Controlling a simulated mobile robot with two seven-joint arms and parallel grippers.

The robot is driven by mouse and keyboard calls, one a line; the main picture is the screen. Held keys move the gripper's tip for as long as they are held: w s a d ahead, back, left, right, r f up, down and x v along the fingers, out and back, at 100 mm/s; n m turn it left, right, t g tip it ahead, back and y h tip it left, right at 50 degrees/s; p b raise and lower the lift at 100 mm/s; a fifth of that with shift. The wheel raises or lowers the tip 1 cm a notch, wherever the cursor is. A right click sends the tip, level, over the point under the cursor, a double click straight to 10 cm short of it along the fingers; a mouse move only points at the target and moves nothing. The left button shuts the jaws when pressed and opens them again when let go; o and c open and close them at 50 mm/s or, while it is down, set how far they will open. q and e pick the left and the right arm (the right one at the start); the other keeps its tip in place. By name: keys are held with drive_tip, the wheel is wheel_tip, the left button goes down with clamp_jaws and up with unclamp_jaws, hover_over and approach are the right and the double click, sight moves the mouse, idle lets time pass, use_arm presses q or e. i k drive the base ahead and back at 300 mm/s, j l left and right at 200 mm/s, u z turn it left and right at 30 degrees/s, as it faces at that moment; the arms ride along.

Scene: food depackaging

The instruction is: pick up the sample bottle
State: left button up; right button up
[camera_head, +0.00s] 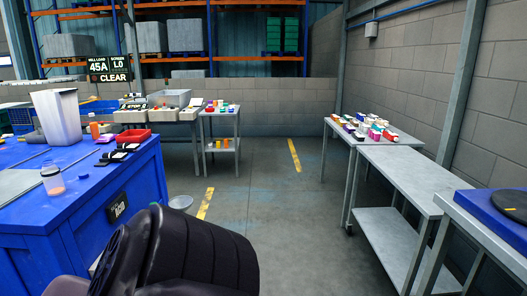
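A small clear bottle (53,184) with a whitish top and a little orange content stands upright near the front edge of the blue bench (55,243) at the left. It looks like the sample bottle, though no label on it can be read. A small orange container (94,131) stands farther back on the same bench. Neither of my grippers shows in the head view, and nothing visible touches the clear bottle.
A white bin (57,117), a red tray (132,138) and small dark items share the bench. Metal tables (400,180) line the right wall. Open floor (270,195) lies between. A dark ribbed shape covers the bottom centre; I cannot tell whether it is mine.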

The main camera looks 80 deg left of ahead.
sight(51, 176)
drive_tip(key=u, duration=3.95)
drive_tip(key=j+z, duration=0.1)
drive_tip(key=z, duration=0.2)
drive_tip(key=i+j+z, duration=0.1)
drive_tip(key=z, duration=0.25)
drive_tip(key=i+j+z, duration=0.2)
drive_tip(key=j, duration=0.25)
drive_tip(key=j+z, duration=0.2)
drive_tip(key=j, duration=0.2)
drive_tip(key=j+z, duration=0.25)
drive_tip(key=j, duration=1.5)
